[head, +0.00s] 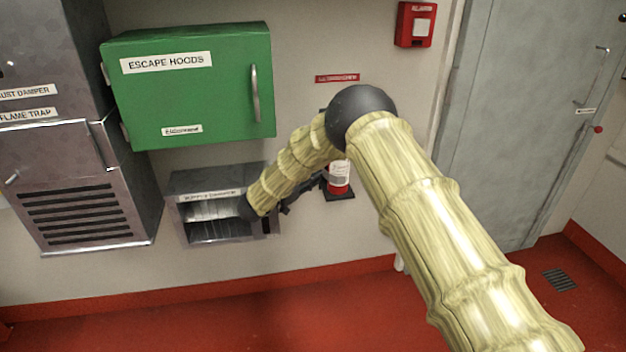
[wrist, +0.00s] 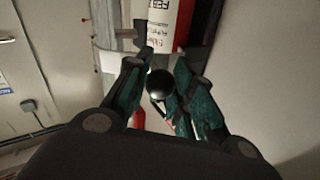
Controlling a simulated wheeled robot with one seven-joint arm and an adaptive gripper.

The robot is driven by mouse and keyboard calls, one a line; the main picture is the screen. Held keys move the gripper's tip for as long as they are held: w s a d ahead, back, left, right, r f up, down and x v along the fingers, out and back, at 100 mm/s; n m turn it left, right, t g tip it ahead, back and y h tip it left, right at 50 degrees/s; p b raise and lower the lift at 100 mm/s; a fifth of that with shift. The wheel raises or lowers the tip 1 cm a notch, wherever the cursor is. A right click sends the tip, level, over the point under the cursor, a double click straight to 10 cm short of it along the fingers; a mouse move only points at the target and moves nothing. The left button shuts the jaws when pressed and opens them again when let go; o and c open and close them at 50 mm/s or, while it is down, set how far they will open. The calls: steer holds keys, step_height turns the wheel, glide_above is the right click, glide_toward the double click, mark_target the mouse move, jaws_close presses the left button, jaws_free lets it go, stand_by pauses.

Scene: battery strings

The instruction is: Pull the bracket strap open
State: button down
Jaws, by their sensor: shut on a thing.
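The red fire extinguisher (head: 338,178) with a white label hangs on the wall, partly hidden by my arm. In the wrist view the extinguisher (wrist: 168,24) is just beyond my fingertips. A grey bracket strap (wrist: 112,62) runs across it; its middle is largely hidden by my fingers. A shiny black ball knob (wrist: 159,84) is between my fingers, seemingly on the strap. My gripper (wrist: 163,62) is shut on this knob. In the head view my gripper (head: 310,188) is small and dark, reaching right towards the extinguisher; the strap cannot be made out there.
A green escape hoods cabinet (head: 195,90) hangs above left. An open-fronted metal box (head: 186,180) is below it, close to my wrist. A grey metal unit (head: 75,190) is at far left. A grey door (head: 520,120) is at right. Red floor (head: 260,325) is clear in front.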

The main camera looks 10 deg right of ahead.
steer(key=shift+w+r, duration=0.15)
steer(key=shift+r, duration=0.1)
steer(key=c, duration=1.2)
jaws_free()
steer(key=shift+f, duration=0.1)
step_height(320, 180, up, 10)
steer(key=shift+f, duration=0.1)
